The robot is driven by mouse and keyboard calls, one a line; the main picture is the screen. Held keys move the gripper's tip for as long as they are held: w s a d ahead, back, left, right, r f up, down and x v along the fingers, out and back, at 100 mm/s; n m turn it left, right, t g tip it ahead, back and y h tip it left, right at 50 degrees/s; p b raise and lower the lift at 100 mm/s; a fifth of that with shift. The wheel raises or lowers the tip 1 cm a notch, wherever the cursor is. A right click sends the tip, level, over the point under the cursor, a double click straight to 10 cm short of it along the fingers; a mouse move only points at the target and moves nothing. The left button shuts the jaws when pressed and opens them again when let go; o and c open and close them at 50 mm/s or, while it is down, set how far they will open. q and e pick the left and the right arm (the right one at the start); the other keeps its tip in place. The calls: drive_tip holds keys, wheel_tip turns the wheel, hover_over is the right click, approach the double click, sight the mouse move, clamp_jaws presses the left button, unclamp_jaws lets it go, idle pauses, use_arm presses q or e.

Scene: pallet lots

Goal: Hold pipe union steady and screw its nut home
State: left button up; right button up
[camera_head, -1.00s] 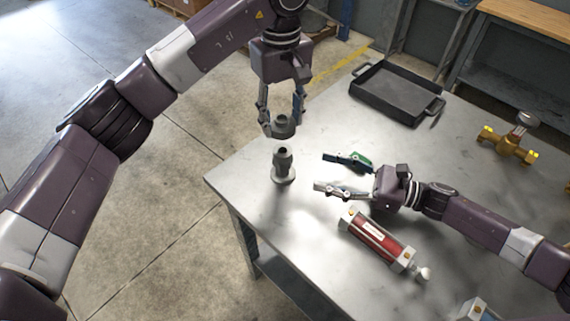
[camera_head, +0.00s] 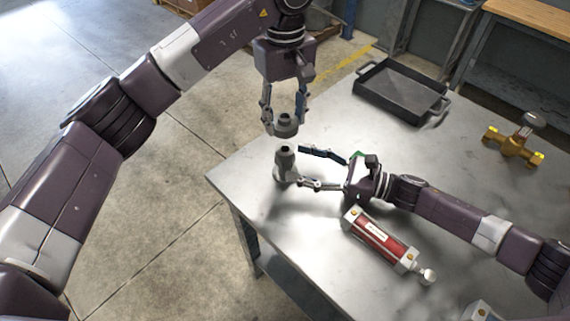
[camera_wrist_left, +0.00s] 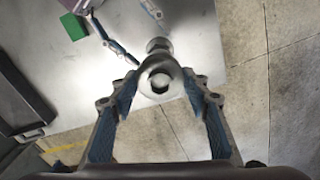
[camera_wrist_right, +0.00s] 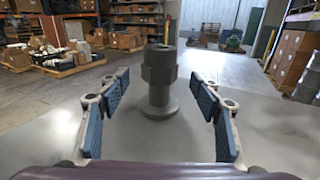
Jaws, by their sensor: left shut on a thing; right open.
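The pipe union (camera_head: 285,163) stands upright on its round base near the table's left corner. It also shows in the right wrist view (camera_wrist_right: 158,85), ahead of and between the fingers. My left gripper (camera_head: 283,126) is shut on the grey nut (camera_head: 287,120) and holds it just above the union, apart from it in the head view. In the left wrist view the nut (camera_wrist_left: 160,80) sits between the fingertips, with part of the union beyond it. My right gripper (camera_head: 305,168) is open, low over the table, with its fingertips on either side of the union, not closed on it.
A red cylinder with pale end blocks (camera_head: 382,243) lies just in front of my right gripper. A black tray (camera_head: 400,95) is at the back, and a brass valve (camera_head: 513,146) is at the right. The table edge (camera_head: 225,205) is close to the union's left.

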drive_tip(key=x, duration=0.5)
drive_tip(key=shift+d, duration=0.1)
drive_tip(key=shift+c, duration=0.6)
clamp_jaws()
use_arm(q)
hover_over(285, 149)
drive_tip(key=shift+f, duration=2.5)
